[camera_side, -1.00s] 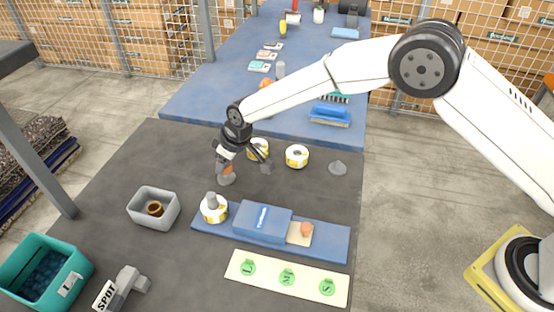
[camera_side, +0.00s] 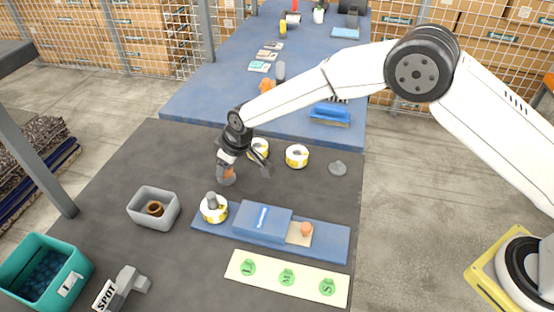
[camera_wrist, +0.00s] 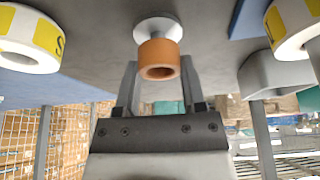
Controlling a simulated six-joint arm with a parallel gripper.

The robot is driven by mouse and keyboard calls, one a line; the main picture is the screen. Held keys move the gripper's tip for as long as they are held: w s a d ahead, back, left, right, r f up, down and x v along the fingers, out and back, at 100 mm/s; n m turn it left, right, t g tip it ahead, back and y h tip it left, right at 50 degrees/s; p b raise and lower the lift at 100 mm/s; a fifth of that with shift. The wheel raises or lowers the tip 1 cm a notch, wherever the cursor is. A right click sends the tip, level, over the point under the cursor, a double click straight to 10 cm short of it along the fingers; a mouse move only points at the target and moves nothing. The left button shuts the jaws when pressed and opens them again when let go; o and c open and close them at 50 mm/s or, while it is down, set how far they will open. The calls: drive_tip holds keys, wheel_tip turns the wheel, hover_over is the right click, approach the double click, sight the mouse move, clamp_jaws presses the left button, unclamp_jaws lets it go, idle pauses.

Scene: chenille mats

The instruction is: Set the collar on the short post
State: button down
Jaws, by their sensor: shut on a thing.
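The orange-brown collar (camera_wrist: 150,53) is between the two fingertips of my gripper (camera_wrist: 159,72) in the wrist view, its open end facing the camera. My gripper (camera_side: 229,168) is shut on it. A pale grey flared piece (camera_wrist: 158,27) shows directly beyond the collar and in line with it, apparently a post's foot. How far the collar sits on that post is hidden. In the side view the collar (camera_side: 228,173) is low over the dark mat, with grey around and below it. Another low grey piece (camera_side: 337,168) stands on the mat at the right.
Yellow-and-white rolls (camera_side: 297,156) stand behind and to the right; another surrounds a grey post (camera_side: 212,200) in front. A grey bin (camera_side: 133,208) holding a brown ring is at the left. A blue board (camera_side: 335,240) and a label strip (camera_side: 240,275) lie in front.

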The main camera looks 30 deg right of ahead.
drive_tip(key=shift+f, duration=0.9)
drive_tip(key=shift+c, duration=0.5)
unclamp_jaws()
drive_tip(key=shift+r, duration=0.1)
drive_tip(key=v, duration=0.7)
drive_tip(key=shift+r, duration=0.25)
drive_tip(key=shift+s, duration=0.15)
drive_tip(key=shift+d, duration=0.1)
